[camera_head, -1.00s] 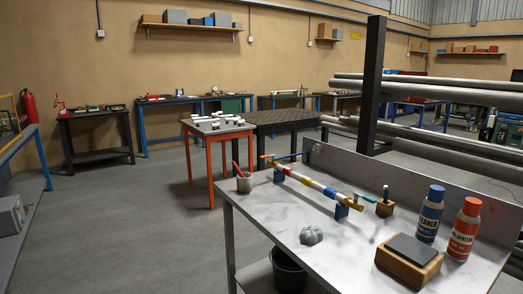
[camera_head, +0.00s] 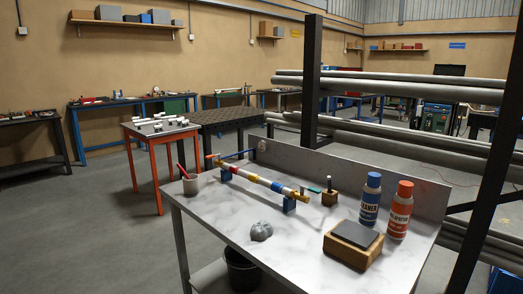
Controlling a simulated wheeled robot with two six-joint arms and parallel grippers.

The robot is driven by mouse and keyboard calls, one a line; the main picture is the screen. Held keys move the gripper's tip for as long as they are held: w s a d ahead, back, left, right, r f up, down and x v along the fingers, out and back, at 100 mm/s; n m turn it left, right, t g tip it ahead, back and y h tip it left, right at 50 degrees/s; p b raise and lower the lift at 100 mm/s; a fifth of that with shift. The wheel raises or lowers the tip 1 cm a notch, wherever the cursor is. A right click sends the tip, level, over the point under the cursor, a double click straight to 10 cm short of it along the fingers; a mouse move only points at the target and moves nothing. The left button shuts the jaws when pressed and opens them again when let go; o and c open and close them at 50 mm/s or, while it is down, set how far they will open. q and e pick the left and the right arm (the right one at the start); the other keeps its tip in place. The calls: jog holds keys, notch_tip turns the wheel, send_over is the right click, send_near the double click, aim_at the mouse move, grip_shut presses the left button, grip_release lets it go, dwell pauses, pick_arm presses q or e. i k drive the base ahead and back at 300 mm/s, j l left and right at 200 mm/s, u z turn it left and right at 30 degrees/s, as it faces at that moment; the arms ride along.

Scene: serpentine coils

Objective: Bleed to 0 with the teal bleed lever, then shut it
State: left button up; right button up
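A teal lever (camera_head: 311,189) lies near the right end of a striped pipe assembly (camera_head: 256,181) on the marble-topped bench. The pipe has white, blue, yellow and red sections and rests on blue supports. A blue bar (camera_head: 235,155) and an orange end piece (camera_head: 209,157) show at its far left end. A small round pale thing (camera_head: 262,145) sits at the back panel and may be a gauge; no reading can be made out. Whether the lever is open or shut cannot be told from here. Neither of my grippers is in view.
The bench (camera_head: 215,222) also holds a cup with a red stick (camera_head: 193,184), a grey lump (camera_head: 261,231), a wooden block with a grey pad (camera_head: 353,243), a small wooden holder (camera_head: 329,197), and blue (camera_head: 370,198) and orange (camera_head: 400,210) bottles. A dark bin (camera_head: 241,270) stands below. Floor at left is clear.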

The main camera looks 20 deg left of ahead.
aim_at(315, 191)
jog(key=i+j, duration=0.15)
jog(key=j, duration=0.25)
jog(key=i+j, duration=0.2)
jog(key=j, duration=0.2)
jog(key=i+j, duration=0.15)
jog(key=j, duration=0.25)
jog(key=i+j, duration=0.15)
jog(key=j, duration=0.25)
jog(key=i+j, duration=0.15)
jog(key=j, duration=0.25)
